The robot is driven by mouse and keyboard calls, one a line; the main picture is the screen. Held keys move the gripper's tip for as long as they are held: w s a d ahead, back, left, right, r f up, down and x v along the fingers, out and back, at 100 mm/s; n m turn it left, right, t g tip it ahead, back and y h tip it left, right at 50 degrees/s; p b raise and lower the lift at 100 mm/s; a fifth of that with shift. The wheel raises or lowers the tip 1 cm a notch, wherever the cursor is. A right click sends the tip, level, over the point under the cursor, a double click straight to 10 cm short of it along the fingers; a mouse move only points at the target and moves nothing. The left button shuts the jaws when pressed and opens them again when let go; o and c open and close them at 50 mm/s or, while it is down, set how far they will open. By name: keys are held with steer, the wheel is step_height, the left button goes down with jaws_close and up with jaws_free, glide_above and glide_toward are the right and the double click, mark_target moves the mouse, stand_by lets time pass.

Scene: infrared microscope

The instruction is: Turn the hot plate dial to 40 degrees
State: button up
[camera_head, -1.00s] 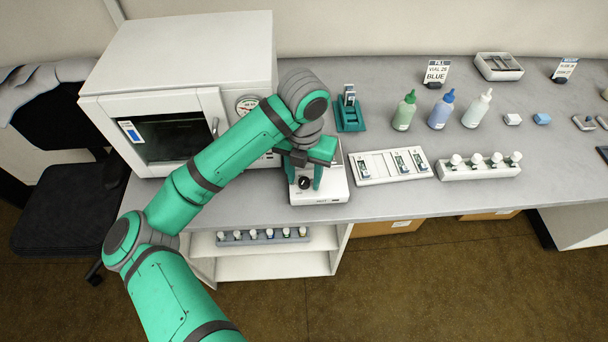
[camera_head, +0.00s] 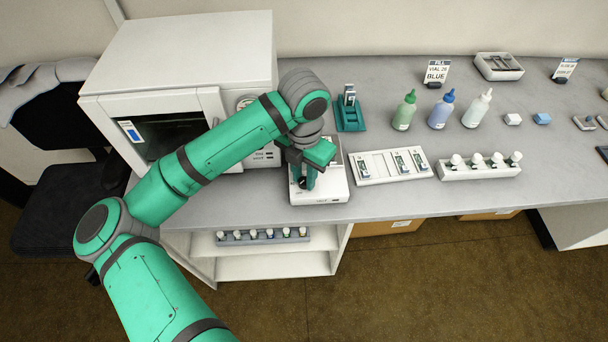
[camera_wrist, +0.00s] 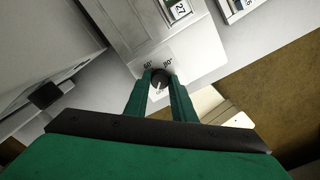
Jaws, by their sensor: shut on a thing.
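The hot plate (camera_head: 332,194) is a white box at the front edge of the bench. Its black dial (camera_wrist: 159,78) sits between my two green fingertips in the wrist view, with a white pointer mark on its face. My gripper (camera_head: 306,180) reaches down over the left front of the hot plate and is shut on the dial (camera_head: 302,183). In the head view the fingers partly cover the dial.
A white oven (camera_head: 185,50) stands close on the left. A teal stand (camera_head: 350,121) is behind the hot plate, and a white slide tray (camera_head: 372,170) is to its right. Several bottles, including a blue one (camera_head: 441,111), stand farther right.

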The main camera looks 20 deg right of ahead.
mark_target(304, 181)
steer(key=m, duration=0.5)
steer(key=shift+a+m, duration=0.1)
steer(key=shift+m, duration=2.5)
steer(key=o, duration=1.1)
steer(key=shift+c, duration=0.2)
steer(key=shift+r, duration=0.15)
step_height(304, 181, up, 11)
steer(key=shift+f, duration=0.2)
